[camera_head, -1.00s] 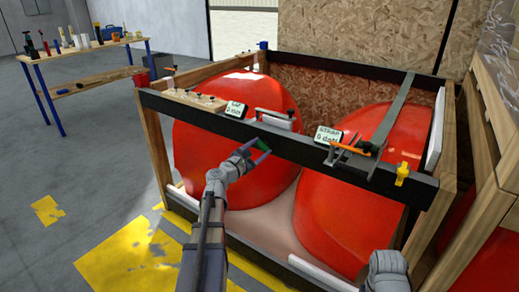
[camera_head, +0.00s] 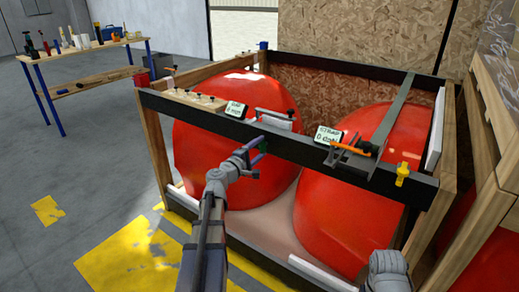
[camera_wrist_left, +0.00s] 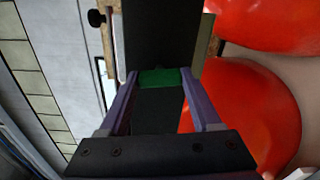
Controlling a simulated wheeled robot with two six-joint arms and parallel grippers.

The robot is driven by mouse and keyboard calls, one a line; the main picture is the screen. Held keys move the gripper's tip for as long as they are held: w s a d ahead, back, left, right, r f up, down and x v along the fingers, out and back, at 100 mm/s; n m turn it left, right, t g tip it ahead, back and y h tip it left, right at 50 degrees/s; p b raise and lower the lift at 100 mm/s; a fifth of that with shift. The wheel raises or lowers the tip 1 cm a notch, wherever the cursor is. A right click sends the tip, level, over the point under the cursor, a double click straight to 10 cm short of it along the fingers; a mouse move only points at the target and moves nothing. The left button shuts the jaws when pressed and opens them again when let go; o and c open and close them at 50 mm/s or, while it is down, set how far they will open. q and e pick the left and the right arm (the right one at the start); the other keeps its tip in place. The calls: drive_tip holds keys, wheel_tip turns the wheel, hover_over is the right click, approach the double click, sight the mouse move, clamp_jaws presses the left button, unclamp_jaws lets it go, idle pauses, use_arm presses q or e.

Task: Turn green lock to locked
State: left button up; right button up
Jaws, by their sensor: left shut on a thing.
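The green lock (camera_wrist_left: 158,77) shows in the left wrist view as a green piece on the dark beam, between the purple fingers of my left gripper (camera_wrist_left: 160,84). The gripper is shut on it. In the head view my left gripper (camera_head: 258,152) is at the front face of the black top beam (camera_head: 290,147) of the crate, and the lock is hidden there. The lock's exact angle cannot be told. A grey part of my right arm shows at the bottom right of the head view; its gripper does not show.
Two large red nosecones (camera_head: 232,140) lie in the wooden frame. Labels, an orange-handled clamp (camera_head: 350,148) and a yellow piece (camera_head: 402,174) sit along the beam. A workbench (camera_head: 85,52) with tools stands at the back left. The floor at left is clear.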

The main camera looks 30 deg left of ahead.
use_arm(q)
drive_tip(key=shift+m, duration=0.9)
drive_tip(key=o, duration=1.4)
drive_tip(key=shift+s+a, duration=0.15)
drive_tip(key=shift+s, duration=1.8)
drive_tip(key=shift+s+a, duration=0.1)
drive_tip(key=shift+s, duration=1.85)
drive_tip(key=s+d+m+g+h+p, duration=0.25)
drive_tip(key=d+m+g+p, duration=0.4)
drive_tip(key=d, duration=0.95)
drive_tip(key=s+d+m+g+h+p, duration=0.2)
drive_tip(key=d+m+g+h+p, duration=0.4)
drive_tip(key=d, duration=0.9)
drive_tip(key=s+d+r+m+g+y+p, duration=0.1)
drive_tip(key=s+d+m+g+y+p, duration=0.1)
drive_tip(key=s+y+p, duration=0.1)
drive_tip(key=s+d+r+m+g+y+p, duration=0.1)
drive_tip(key=s+d+m+g+y+p, duration=0.1)
drive_tip(key=s, duration=0.5)
drive_tip(key=s+d+r+m+g+y+p, duration=0.1)
drive_tip(key=s+d+m+g+y+p, duration=0.1)
drive_tip(key=s+m+y+p, duration=0.2)
drive_tip(key=shift+s+d+m+y+p, duration=0.35)
drive_tip(key=shift+y+p, duration=0.7)
drive_tip(key=shift+p, duration=0.7)
